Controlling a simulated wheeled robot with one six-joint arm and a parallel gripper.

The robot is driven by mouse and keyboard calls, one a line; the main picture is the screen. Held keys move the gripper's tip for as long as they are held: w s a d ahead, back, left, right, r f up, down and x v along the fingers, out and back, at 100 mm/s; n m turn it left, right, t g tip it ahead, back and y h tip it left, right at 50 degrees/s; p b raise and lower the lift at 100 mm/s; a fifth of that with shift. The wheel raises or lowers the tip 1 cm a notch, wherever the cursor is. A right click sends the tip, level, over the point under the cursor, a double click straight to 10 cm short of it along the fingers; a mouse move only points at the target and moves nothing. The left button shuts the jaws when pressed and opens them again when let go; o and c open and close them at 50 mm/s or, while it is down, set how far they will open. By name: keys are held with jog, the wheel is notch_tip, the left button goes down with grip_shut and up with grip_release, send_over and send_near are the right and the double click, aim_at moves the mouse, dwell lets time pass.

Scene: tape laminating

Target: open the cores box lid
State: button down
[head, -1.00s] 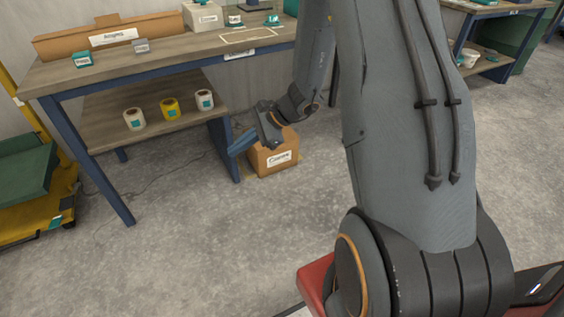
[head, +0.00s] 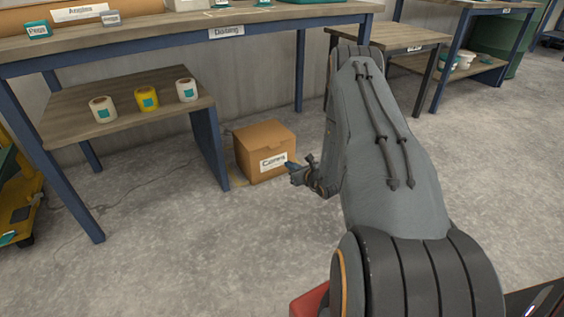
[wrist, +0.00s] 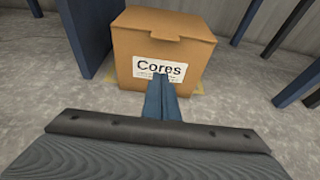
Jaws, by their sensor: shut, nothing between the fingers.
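The cores box (head: 262,152) is a brown cardboard box on the floor beside the workbench leg, with a white "Cores" label on its front. Its lid (head: 262,132) looks closed. The box also fills the upper middle of the wrist view (wrist: 192,62), where the lid (wrist: 165,21) shows a small tab at its front edge. My gripper (head: 289,169) is in front of the box near the label's right end. In the wrist view my gripper (wrist: 160,78) has its blue fingers together and empty, overlapping the label's lower part. I cannot tell whether the fingertips touch the box.
The blue workbench leg (head: 210,150) stands close to the box's left side. A low shelf (head: 125,118) holds several tape rolls (head: 147,98). The concrete floor in front of the box is clear. A smaller table (head: 390,38) stands behind to the right.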

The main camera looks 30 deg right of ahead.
jog(key=b+x, duration=0.5)
jog(key=x, duration=0.4)
jog(key=shift+w+a+r+b, duration=0.1)
jog(key=shift+r+b, duration=0.15)
jog(key=shift+r, duration=0.4)
jog(key=shift+w+d+r+b, duration=0.1)
jog(key=shift+r+b, duration=0.15)
jog(key=shift+r, duration=0.4)
jog(key=shift+w+a+r+b, duration=0.1)
jog(key=shift+r+b, duration=0.15)
jog(key=shift+r, duration=0.4)
jog(key=shift+r, duration=0.1)
